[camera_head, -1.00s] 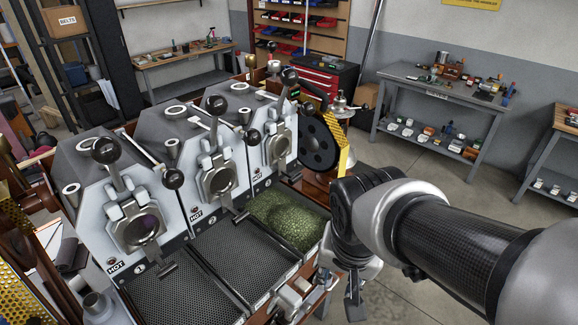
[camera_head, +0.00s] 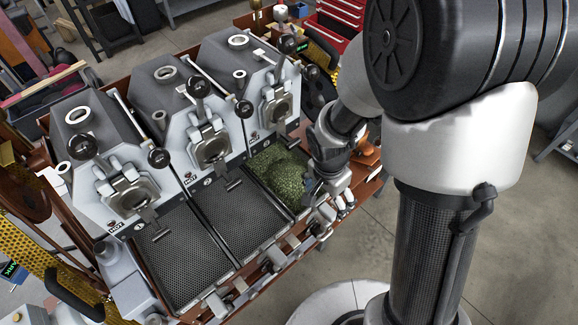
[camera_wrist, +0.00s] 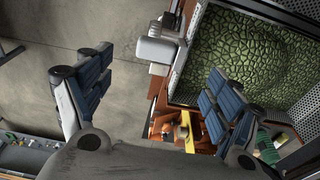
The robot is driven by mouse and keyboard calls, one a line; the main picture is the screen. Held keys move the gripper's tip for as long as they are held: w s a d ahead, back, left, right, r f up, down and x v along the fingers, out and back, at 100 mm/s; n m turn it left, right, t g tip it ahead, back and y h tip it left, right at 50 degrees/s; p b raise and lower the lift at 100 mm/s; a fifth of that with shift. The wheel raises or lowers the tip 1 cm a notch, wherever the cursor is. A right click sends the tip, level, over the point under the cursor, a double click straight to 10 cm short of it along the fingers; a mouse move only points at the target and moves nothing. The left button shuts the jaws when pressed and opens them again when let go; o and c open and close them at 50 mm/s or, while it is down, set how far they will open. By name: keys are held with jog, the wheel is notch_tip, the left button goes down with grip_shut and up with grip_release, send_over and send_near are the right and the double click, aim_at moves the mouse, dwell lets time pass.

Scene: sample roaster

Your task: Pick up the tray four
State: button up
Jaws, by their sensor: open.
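Three cooling trays sit in a row below the roaster drums in the head view. The left tray (camera_head: 180,255) and the middle tray (camera_head: 238,218) are empty dark mesh. The right tray (camera_head: 281,176) holds green beans and also shows in the wrist view (camera_wrist: 171,88). I cannot make out a tray marked four. My gripper (camera_head: 325,192) is by the front right corner of the bean tray; in the wrist view (camera_wrist: 150,95) its padded fingers are wide apart with nothing between them. A pale block-like handle (camera_wrist: 155,50) on the tray's front edge lies beyond the fingers.
Levers with black knobs (camera_head: 198,87) rise from the drums. An orange-brown item (camera_head: 367,152) lies right of the roaster. A red tool chest (camera_head: 338,25) stands behind. Grey floor (camera_head: 500,230) is open to the right.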

aim_at(327, 208)
jog(key=f, duration=0.2)
jog(key=f+b, duration=0.1)
jog(key=f, duration=0.5)
jog(key=shift+w+d+f+b, duration=0.2)
jog(key=shift+w+d+b, duration=0.1)
jog(key=shift+w+d, duration=0.1)
jog(key=shift+r, duration=0.1)
jog(key=shift+c, duration=0.4)
jog(key=c, duration=1.4)
